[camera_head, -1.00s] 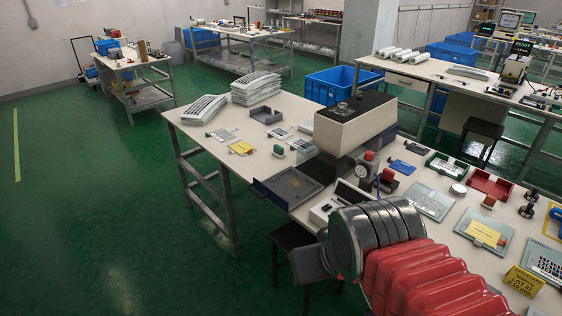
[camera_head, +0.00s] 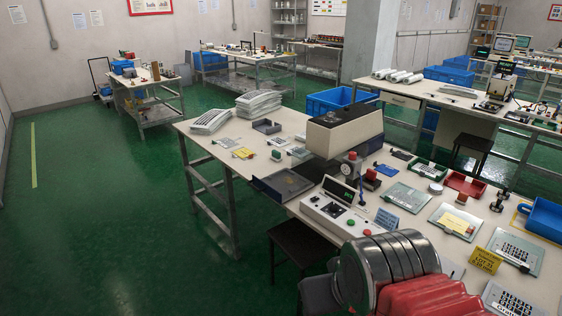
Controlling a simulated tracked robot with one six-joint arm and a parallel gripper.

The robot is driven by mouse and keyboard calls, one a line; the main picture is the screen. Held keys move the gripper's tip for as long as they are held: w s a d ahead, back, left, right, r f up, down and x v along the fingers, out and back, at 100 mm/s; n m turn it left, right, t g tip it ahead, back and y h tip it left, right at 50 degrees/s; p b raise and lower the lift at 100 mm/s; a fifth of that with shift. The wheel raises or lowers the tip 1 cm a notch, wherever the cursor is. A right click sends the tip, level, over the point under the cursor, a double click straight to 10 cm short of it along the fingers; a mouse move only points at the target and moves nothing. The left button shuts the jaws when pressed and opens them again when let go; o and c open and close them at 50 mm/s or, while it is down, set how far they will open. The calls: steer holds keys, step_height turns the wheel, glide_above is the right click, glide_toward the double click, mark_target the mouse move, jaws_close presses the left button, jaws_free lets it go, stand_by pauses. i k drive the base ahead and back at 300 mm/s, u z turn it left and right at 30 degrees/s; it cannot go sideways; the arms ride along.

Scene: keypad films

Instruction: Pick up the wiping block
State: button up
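I cannot tell for certain which thing is the wiping block. Small blocks stand on the near white bench (camera_head: 440,181): a green-topped one (camera_head: 276,155) left of the press, a dark one with a red top (camera_head: 371,176) just right of the press, and a small reddish-brown one (camera_head: 461,198) by a film sheet. My arm, with ringed dark metal and red bellows, fills the bottom centre and right, over the bench's front edge. My gripper's fingertips are not visible, so its state and contents do not show.
The press (camera_head: 345,132) and its control box (camera_head: 338,212) stand mid-bench. A red tray (camera_head: 466,183), blue bin (camera_head: 547,217) and yellow sign (camera_head: 486,261) lie right. A dark stool (camera_head: 297,246) stands before the bench. Green floor is clear at left.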

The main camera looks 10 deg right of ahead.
mark_target(276, 156)
steer(key=u, duration=0.5)
steer(key=i, duration=0.85)
steer(key=u, duration=0.55)
steer(key=i, duration=2.1)
steer(key=z, duration=1.2)
steer(key=i, duration=0.85)
steer(key=z, duration=0.5)
